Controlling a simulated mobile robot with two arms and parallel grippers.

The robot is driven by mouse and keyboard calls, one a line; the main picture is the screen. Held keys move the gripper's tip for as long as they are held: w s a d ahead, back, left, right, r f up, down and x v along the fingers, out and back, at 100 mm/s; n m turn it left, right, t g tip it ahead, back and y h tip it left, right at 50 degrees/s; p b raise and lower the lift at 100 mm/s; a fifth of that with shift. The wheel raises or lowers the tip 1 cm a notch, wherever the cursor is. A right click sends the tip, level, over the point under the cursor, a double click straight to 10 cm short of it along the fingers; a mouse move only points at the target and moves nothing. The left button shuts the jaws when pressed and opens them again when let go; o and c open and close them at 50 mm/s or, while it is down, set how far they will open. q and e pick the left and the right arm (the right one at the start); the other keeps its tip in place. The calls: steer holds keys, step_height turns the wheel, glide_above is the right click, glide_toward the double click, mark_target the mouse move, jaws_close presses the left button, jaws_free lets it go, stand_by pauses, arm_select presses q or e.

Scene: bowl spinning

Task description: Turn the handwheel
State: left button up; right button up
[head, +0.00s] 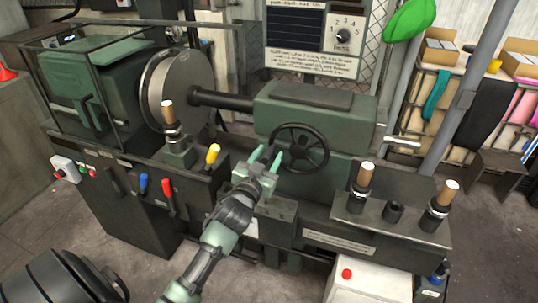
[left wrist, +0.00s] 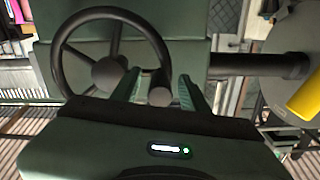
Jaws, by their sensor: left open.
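The black spoked handwheel (head: 300,148) is on the front of the green lathe tailstock (head: 335,115). In the left wrist view the handwheel (left wrist: 107,73) fills the upper left, with a dark round handle knob (left wrist: 160,92) at its rim. My left gripper (head: 268,155) is at the left side of the wheel, its green fingers pointing at the rim. In the left wrist view the open fingers (left wrist: 158,84) stand on either side of the knob. Whether they touch it, I cannot tell. My right gripper is in neither view.
A yellow-tipped lever (head: 213,154) stands left of my left gripper; it also shows in the left wrist view (left wrist: 307,98). Wooden-handled tools (head: 362,185) stand on a shelf at right. The big round chuck plate (head: 178,90) is at left.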

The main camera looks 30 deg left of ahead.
arm_select(q)
steer(key=shift+w, duration=0.15)
jaws_close()
steer(key=shift+f, duration=0.1)
stand_by(1.3)
